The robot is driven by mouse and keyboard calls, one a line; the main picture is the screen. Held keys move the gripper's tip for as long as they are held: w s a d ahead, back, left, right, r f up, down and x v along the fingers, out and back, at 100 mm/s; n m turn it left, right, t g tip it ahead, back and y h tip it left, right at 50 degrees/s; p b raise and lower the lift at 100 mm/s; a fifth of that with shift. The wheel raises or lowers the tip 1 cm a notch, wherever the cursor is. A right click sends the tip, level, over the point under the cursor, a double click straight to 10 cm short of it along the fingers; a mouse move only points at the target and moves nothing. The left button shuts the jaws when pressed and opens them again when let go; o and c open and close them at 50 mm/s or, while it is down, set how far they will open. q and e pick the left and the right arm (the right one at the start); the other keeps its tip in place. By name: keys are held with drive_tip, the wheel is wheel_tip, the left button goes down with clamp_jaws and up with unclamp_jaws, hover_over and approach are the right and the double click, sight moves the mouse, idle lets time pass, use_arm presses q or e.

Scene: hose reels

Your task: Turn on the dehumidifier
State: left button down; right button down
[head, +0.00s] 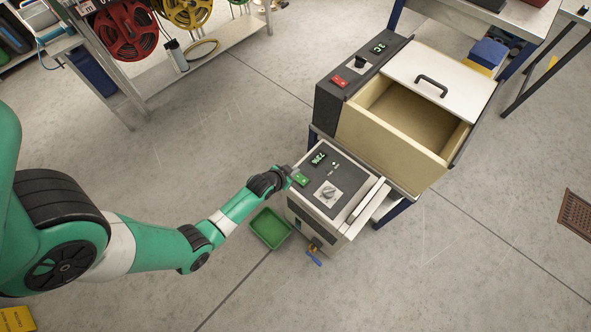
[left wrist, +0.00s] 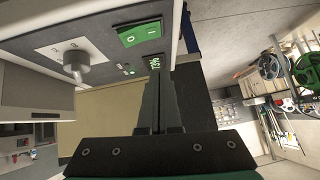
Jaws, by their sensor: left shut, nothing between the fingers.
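A white box-shaped machine (head: 318,224), which looks like the dehumidifier, has a dark top panel. On it are a lit green display (head: 318,158), a green rocker switch (head: 301,179) and a knob (head: 328,190). The left wrist view shows the switch (left wrist: 139,32) marked O and I, the lit display (left wrist: 154,62) and the knob (left wrist: 75,60). My left gripper (head: 287,172) is shut and empty, at the panel's edge beside the switch. Its closed fingers (left wrist: 159,82) end near the display in the wrist view. I cannot tell whether they touch the panel. My right gripper is out of view.
A green tray (head: 270,228) lies on the floor beside a blue-handled tap (head: 314,257). Hose reels (head: 128,28) stand at the back left. The floor between is clear.

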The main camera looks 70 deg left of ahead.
use_arm(q)
drive_tip(key=s+a+p+v, duration=0.1)
drive_tip(key=p+v, duration=0.2)
drive_tip(key=v, duration=0.5)
